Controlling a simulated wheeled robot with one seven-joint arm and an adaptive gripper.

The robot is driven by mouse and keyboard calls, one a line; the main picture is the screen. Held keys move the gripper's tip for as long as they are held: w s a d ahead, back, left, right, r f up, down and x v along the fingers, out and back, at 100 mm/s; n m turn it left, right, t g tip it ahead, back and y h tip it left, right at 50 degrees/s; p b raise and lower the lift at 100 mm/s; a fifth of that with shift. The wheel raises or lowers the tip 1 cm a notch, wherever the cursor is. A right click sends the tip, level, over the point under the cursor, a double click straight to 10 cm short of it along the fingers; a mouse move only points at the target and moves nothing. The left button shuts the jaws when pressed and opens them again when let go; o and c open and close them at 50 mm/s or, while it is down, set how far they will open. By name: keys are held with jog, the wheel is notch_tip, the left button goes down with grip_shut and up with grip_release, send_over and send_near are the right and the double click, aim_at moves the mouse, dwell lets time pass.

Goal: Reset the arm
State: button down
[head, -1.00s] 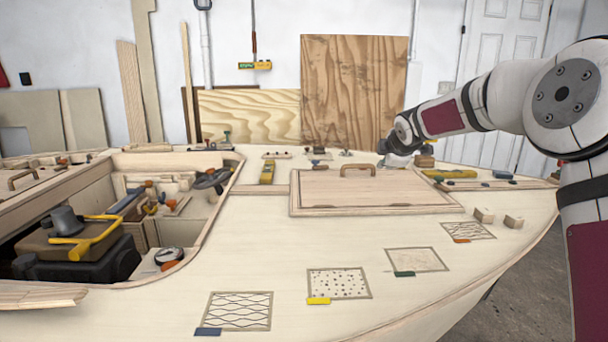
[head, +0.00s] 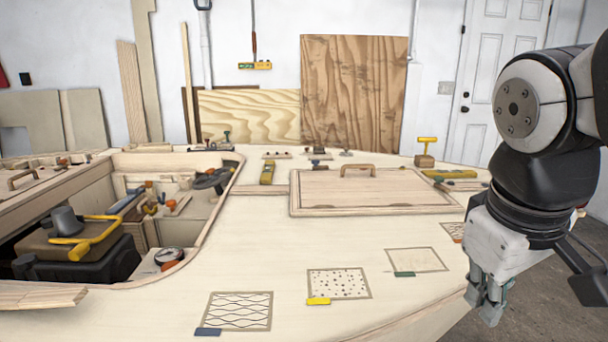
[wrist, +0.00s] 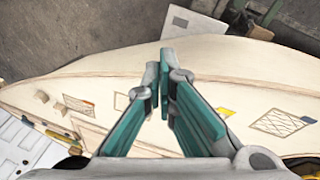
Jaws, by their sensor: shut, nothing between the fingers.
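My gripper (head: 486,306) is at the right side of the head view, pointing down beside the right edge of the plywood hull (head: 300,245). Its fingers are together and hold nothing. The wrist view shows the teal fingers (wrist: 165,75) converging over the hull deck (wrist: 120,65), with grey floor past the hull edge. My arm is folded in at the right and hides part of the deck's right edge.
A hatch lid (head: 370,188) with a wooden handle lies on the deck. Patterned squares, including a dotted one (head: 338,283), line the front. An open compartment at left holds a black case (head: 75,262). A yellow-handled tool (head: 427,148) stands at the back right. Floor is free at right.

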jog(key=s+a+f+m+g+y+p, duration=0.1)
jog(key=s+f+m, duration=0.1)
jog(key=s, duration=0.5)
jog(key=s+a+f+m+g+y, duration=0.1)
jog(key=s+f+m, duration=0.15)
jog(key=s, duration=0.55)
notch_tip(320, 180, up, 23)
jog(key=n+t+p, duration=0.1)
jog(key=t+p, duration=0.2)
jog(key=p, duration=1.8)
jog(key=shift+w+t, duration=0.2)
jog(key=shift+t, duration=0.1)
